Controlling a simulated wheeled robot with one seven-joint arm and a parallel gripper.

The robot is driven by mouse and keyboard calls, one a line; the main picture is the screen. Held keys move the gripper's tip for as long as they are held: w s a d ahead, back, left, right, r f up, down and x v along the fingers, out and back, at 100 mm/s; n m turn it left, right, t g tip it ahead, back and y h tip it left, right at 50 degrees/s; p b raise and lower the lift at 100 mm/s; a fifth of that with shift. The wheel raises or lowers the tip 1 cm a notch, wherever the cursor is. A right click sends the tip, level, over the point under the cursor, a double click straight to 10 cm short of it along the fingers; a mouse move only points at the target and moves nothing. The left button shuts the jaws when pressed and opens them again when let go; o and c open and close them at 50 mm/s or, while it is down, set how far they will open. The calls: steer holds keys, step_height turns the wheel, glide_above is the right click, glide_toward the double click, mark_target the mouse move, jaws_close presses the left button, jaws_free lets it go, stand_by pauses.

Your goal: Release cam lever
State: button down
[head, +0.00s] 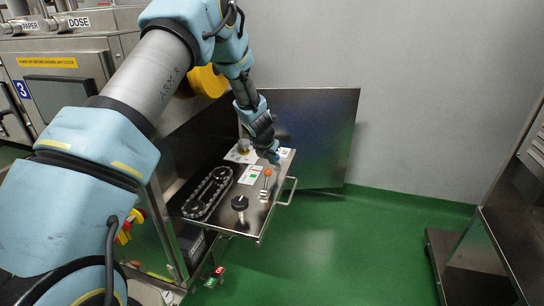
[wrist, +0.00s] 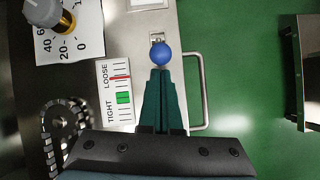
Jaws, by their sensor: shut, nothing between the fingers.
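A lever with a blue ball knob (wrist: 161,54) stands on a small metal bracket in the wrist view; no label says whether it is the cam lever. My gripper (wrist: 160,73) is shut and empty, its dark green fingertips right below the blue ball in the picture. I cannot tell whether they touch it. In the head view my gripper (head: 274,158) is at the far right part of the steel shelf (head: 222,222). A LOOSE/TIGHT gauge (wrist: 116,91) lies left of the fingers, with a red line and a green block. A lever with an orange ball (head: 267,172) stands nearer the front.
A black knob (head: 239,202) stands at the shelf's front, and a chain loop (head: 207,193) lies at its left. A bar handle (wrist: 203,90) sticks out on the right. A dial scale (wrist: 70,42) is at upper left. Green floor is clear right of the shelf.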

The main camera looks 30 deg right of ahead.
steer(key=shift+w+d+r+g+y+p, duration=0.15)
steer(key=shift+r+g+y+p, duration=0.3)
steer(key=shift+p, duration=2.7)
